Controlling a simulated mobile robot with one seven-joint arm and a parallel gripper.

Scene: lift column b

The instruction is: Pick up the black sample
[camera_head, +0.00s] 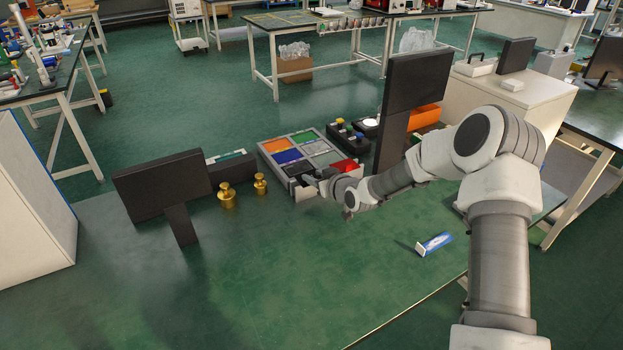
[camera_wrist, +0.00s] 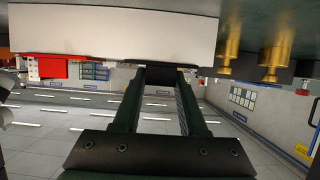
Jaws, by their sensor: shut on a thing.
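The black sample (camera_wrist: 160,74) is a small dark block between my fingertips in the wrist view, and my gripper (camera_wrist: 161,82) is shut on it. In the head view my gripper (camera_head: 315,184) is at the near edge of the sample tray (camera_head: 297,192). The tray is light grey, with coloured samples in its compartments, including orange, blue, green and red ones. My gripper and wrist partly hide the near corner. I cannot tell whether the black sample touches the tray.
Two brass weights (camera_head: 227,194) (camera_head: 260,184) stand left of the tray. A dark monitor (camera_head: 163,185) is farther left and a tall dark panel (camera_head: 415,82) stands behind my arm. An orange bin (camera_head: 424,117) is behind it.

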